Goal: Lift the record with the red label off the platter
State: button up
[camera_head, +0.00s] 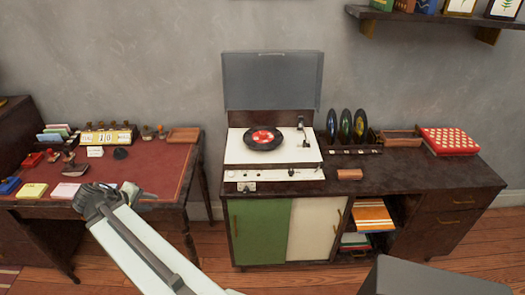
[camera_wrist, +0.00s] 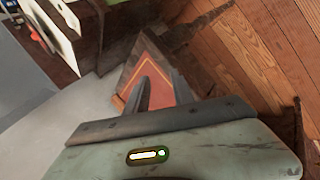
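The record with the red label (camera_head: 263,138) is black and lies flat on the white record player (camera_head: 240,155), whose grey lid (camera_head: 272,80) stands open. The platter is hidden under the record. The tonearm (camera_head: 303,130) is at the right of the record. My gripper (camera_wrist: 158,75) shows in the wrist view with its two fingers apart and nothing between them. Beyond the fingers is the red top of the desk (camera_wrist: 160,55). In the head view my arm reaches over the desk's front edge at the left, well away from the record. The record cannot be made out in the wrist view.
The record player stands on a dark cabinet (camera_head: 440,178). To its right are several upright records in a rack (camera_head: 350,151), a wooden tray (camera_head: 400,137) and a red patterned box (camera_head: 449,140). The red-topped desk (camera_head: 165,165) holds stamps and cards. A shelf (camera_head: 430,16) hangs upper right.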

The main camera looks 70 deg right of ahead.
jog(key=s+d+f+m+g+h+b, duration=0.1)
jog(key=s+d+h+b, duration=0.1)
jog(key=s+d, duration=0.3)
jog(key=s+d+f+g+h+b, duration=0.1)
jog(key=s+d+f+b, duration=0.1)
jog(key=d, duration=0.6)
jog(key=m+g+h+b, duration=0.2)
jog(key=g+h+b, duration=0.35)
jog(key=b, duration=0.25)
send_near(260, 159)
jog(key=shift+g+y, duration=0.25)
jog(key=shift+y, duration=0.2)
jog(key=r, duration=0.1)
jog(key=d+r, duration=0.1)
jog(key=s+r, duration=0.1)
jog(key=shift+d+r, duration=0.2)
jog(key=shift+d, duration=0.2)
jog(key=shift+s+r+p, duration=0.15)
jog(key=shift+p, duration=0.15)
jog(key=x, duration=0.7)
jog(key=shift+w+d+r, duration=0.2)
jog(key=shift+d+r, duration=0.05)
jog(key=shift+d, duration=0.35)
grip_shut()
